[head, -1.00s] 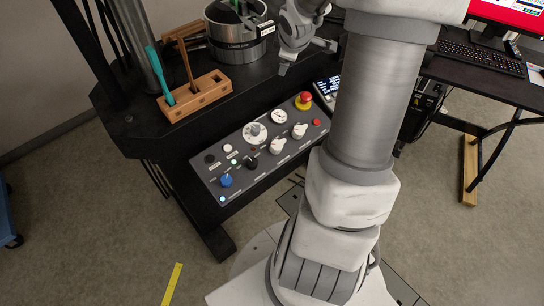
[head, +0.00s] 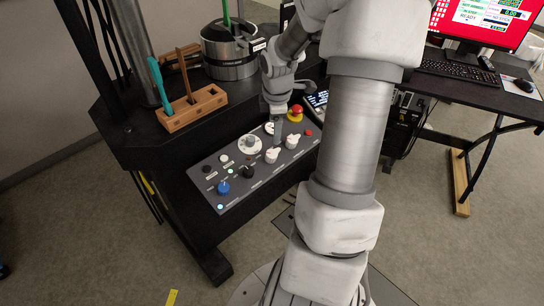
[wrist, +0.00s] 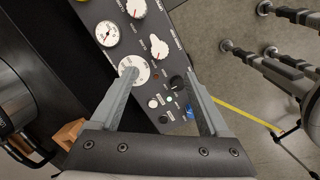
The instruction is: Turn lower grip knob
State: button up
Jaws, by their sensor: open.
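A grey control panel (head: 232,199) slopes at the machine's front. It carries two white knobs, the nearer (head: 271,155) and the farther (head: 291,141), a black knob (head: 247,172), a blue knob (head: 223,188) and a white dial (head: 250,144). The labels are too small to tell which is the lower grip knob. My gripper (head: 278,125) hangs over the panel's upper part, pointing down. In the wrist view my gripper (wrist: 160,78) is open and empty. The black knob (wrist: 177,82) shows near the right fingertip. The left finger partly covers the white dial (wrist: 137,66). A white knob (wrist: 159,47) lies beyond the fingertips.
A red stop button (head: 296,112) stands at the panel's upper end. A wooden rack (head: 192,108) with tools and a metal pot (head: 230,50) sit on the black machine base behind. A desk with a keyboard (head: 457,72) and a red monitor is at right.

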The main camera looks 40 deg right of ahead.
aim_at(273, 154)
jog(key=b+x, duration=0.3)
jog(key=x, duration=1.2)
jog(key=shift+w+f, duration=0.1)
jog(key=shift+w, duration=0.05)
grip_shut()
